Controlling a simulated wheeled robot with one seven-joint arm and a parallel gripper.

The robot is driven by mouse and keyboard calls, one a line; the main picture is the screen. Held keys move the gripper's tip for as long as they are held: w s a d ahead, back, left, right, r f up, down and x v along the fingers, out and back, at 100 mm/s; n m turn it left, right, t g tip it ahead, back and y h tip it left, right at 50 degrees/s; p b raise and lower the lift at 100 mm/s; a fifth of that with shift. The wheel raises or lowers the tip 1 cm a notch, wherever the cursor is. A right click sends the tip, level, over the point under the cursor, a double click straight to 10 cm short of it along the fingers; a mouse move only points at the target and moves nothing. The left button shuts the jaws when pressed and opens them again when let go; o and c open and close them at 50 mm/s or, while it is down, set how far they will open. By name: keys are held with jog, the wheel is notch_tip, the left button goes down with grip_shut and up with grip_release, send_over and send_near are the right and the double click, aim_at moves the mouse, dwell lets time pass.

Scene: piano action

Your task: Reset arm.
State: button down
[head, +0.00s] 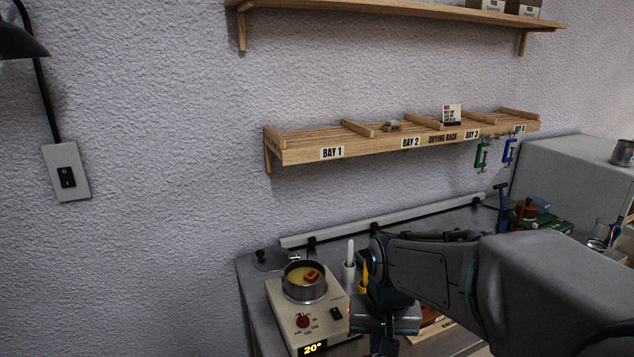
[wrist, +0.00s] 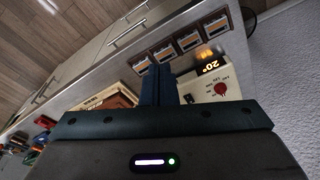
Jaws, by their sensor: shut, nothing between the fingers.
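My arm (head: 430,275) reaches in from the right over the workbench in the head view, folded above its front part. My gripper shows in the wrist view (wrist: 160,85), with its two dark fingers close together and nothing between them. In the head view the fingers are largely hidden by the arm's own wrist. The gripper is to the right of the hot plate (head: 290,320), apart from it as far as I can tell. The hot plate also shows in the wrist view (wrist: 215,88), just right of the fingers.
A pot (head: 304,283) with yellow content and an orange piece stands on the hot plate. A drying rack (head: 375,145) with labelled bays hangs on the wall, green and blue clamps (head: 482,154) below its right end. A grey cabinet (head: 570,180) stands at the right.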

jog(key=s+d+r+t, duration=0.1)
jog(key=s+d, duration=0.1)
jog(key=s, duration=0.3)
jog(key=s+d+r+t, duration=0.1)
jog(key=s+d+r, duration=0.1)
jog(key=s, duration=0.4)
jog(key=shift+n, duration=0.4)
jog(key=shift+d, duration=0.1)
dwell(0.7)
